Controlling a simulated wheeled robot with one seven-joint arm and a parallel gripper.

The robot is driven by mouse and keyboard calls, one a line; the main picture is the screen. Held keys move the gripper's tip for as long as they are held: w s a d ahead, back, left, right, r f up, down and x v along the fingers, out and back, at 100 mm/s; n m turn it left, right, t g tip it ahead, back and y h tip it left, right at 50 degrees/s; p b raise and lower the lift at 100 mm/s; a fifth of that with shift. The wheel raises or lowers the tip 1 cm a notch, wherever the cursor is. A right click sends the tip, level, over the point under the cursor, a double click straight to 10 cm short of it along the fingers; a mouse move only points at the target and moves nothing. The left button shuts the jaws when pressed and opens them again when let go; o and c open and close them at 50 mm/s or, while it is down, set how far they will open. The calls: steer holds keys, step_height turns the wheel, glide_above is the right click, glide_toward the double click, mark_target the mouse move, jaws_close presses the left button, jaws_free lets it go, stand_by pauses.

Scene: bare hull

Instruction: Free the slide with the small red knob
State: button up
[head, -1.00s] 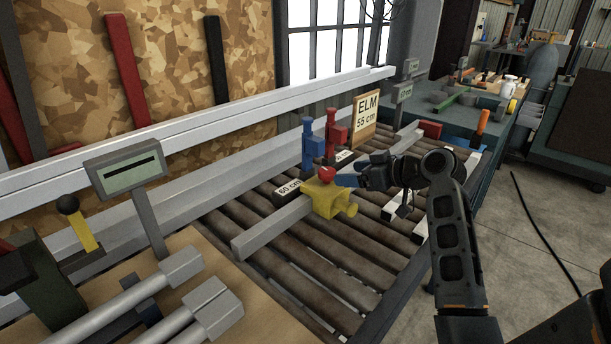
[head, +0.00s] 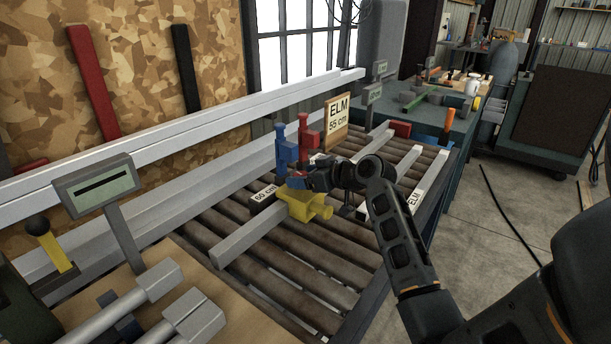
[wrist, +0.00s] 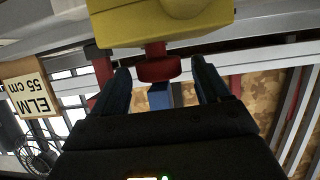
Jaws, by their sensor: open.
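The yellow slide (head: 303,207) sits on a grey bar (head: 243,241) lying over the rollers. Its small red knob (head: 297,179) is on top, mostly covered by my gripper in the head view. In the wrist view, which is upside down, the yellow slide (wrist: 160,22) fills the top and the red knob (wrist: 158,69) hangs from it on a short stem. My gripper (wrist: 160,75) is open, one finger on each side of the knob. A gap shows at both sides. In the head view my gripper (head: 298,181) is just above the slide.
A blue stop (head: 284,152) and a red stop (head: 309,138) stand close behind my gripper. An "ELM 55 cm" sign (head: 337,121) is behind them, and a "60 cm" block (head: 263,198) lies left of the slide. A metal fence (head: 200,118) runs along the back.

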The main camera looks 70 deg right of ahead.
steer(key=shift+c, duration=0.2)
steer(key=c, duration=1)
steer(key=shift+f+y+b, duration=0.2)
steer(key=shift+y+b, duration=0.1)
steer(key=shift+b, duration=0.25)
steer(key=shift+d+f+n+y+b, duration=0.15)
steer(key=shift+n+y+b, duration=0.6)
steer(key=shift+b, duration=0.45)
steer(key=shift+r+n+t+y+b, duration=0.25)
steer(key=shift+n+t+y+b, duration=0.05)
steer(key=shift+n+y+b, duration=0.6)
steer(key=o, duration=1)
steer(key=shift+r, duration=0.1)
steer(key=shift+o, duration=0.2)
